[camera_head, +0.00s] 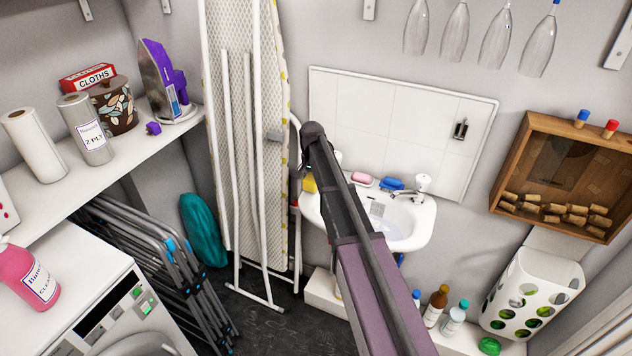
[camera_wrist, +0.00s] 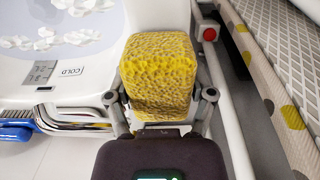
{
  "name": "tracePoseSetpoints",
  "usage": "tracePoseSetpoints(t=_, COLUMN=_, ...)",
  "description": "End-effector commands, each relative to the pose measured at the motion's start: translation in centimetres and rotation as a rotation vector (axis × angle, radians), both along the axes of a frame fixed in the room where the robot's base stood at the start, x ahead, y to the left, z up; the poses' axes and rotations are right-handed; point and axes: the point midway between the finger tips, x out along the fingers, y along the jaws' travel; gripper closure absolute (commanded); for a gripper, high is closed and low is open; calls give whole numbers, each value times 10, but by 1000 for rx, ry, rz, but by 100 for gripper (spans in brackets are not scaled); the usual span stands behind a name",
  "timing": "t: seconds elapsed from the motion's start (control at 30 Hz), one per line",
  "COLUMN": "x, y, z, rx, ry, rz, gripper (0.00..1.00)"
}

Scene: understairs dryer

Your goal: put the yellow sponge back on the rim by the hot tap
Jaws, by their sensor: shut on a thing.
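My gripper (camera_wrist: 158,98) is shut on the yellow sponge (camera_wrist: 158,70), with one finger on each side of it. In the wrist view the sponge is over the white sink's (camera_wrist: 158,14) rim area beside the bowl; I cannot tell if it touches. In the head view a piece of the sponge (camera_head: 309,184) shows at the left end of the sink (camera_head: 424,224), below my wrist. A white-topped chrome tap (camera_head: 422,184) stands at the sink's right back. My arm hides part of the back rim, and the hot tap cannot be made out clearly.
Pink soap (camera_head: 361,179) and a blue brush (camera_head: 391,184) lie along the back rim. The ironing board (camera_head: 266,110) stands close left of the sink, with a red-ended white tube (camera_wrist: 209,34) near the sponge. A wooden cork box (camera_head: 562,175) hangs at right.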

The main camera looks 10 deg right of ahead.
Motion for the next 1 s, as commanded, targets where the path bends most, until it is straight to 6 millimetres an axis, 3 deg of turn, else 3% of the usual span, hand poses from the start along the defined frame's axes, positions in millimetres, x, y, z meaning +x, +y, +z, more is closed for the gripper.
tracePoseSetpoints(t=0.6, x=0, y=1, z=-9, rx=0, ry=0, rz=1, gripper=68)
tracePoseSetpoints(t=0.63, x=0, y=1, z=-9, rx=0, ry=0, rz=1, gripper=24)
tracePoseSetpoints(t=0.7, x=0, y=1, z=-8, rx=0, ry=0, rz=1, gripper=3)
tracePoseSetpoints(t=1.0, x=0, y=1, z=-8, rx=0, ry=0, rz=1, gripper=0)
